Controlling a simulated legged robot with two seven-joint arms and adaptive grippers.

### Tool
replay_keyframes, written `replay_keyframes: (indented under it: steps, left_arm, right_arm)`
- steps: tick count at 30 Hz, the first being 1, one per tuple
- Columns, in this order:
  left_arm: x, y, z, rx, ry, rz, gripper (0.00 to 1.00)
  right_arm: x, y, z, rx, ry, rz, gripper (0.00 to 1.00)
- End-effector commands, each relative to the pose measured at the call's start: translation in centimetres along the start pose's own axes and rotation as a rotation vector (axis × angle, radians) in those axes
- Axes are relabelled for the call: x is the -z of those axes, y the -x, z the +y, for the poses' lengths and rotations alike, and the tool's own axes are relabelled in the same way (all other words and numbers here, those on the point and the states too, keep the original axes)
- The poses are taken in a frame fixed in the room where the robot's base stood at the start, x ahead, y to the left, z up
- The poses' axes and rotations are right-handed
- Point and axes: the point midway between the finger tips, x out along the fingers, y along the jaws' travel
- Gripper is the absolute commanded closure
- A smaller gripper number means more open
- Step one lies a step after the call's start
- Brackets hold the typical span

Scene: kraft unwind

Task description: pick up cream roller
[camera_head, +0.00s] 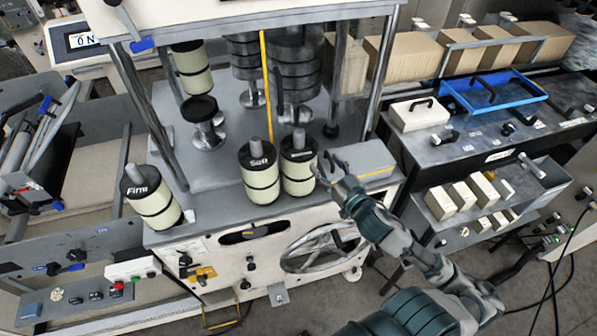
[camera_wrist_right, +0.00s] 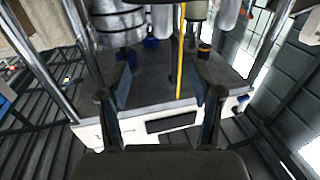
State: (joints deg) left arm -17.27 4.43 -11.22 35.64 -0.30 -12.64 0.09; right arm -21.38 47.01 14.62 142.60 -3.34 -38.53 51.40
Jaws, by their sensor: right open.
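Cream rollers with black bands and black caps stand on the machine. One marked "Firm" (camera_head: 155,208) is at the left corner, one marked "Soft" (camera_head: 262,186) at the front middle, and another (camera_head: 298,180) just right of it, its cap print too small to read. A further cream roller (camera_head: 195,72) is higher up behind. My right gripper (camera_head: 328,168) is at the right side of the rightmost front roller; I cannot tell whether it touches. In the right wrist view its fingers (camera_wrist_right: 162,72) are spread with nothing between them. My left gripper is not in view.
The grey machine deck (camera_head: 220,165) has metal posts and a yellow upright bar (camera_head: 266,80). Dark stacked cylinders (camera_head: 295,65) stand behind the front rollers. A handwheel (camera_head: 318,248) is on the front panel. At right are a blue tray (camera_head: 495,92) and a drawer of cream blocks (camera_head: 470,198).

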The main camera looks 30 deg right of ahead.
Motion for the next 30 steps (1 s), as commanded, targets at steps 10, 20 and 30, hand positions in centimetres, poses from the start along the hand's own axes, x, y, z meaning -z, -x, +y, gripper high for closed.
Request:
replay_keyframes:
  steps: [10,20,30]
  left_arm:
    - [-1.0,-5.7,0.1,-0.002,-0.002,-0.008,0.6]
    - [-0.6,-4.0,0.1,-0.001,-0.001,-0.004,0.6]
    - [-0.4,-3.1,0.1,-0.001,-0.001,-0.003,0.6]
  right_arm:
    - [-0.2,-2.5,-0.5,-0.002,0.007,-0.001,0.35]
    - [0.2,-8.2,0.0,-0.004,0.0,-0.001,0.35]
    - [-0.3,-11.4,-0.1,-0.004,0.0,-0.002,0.35]
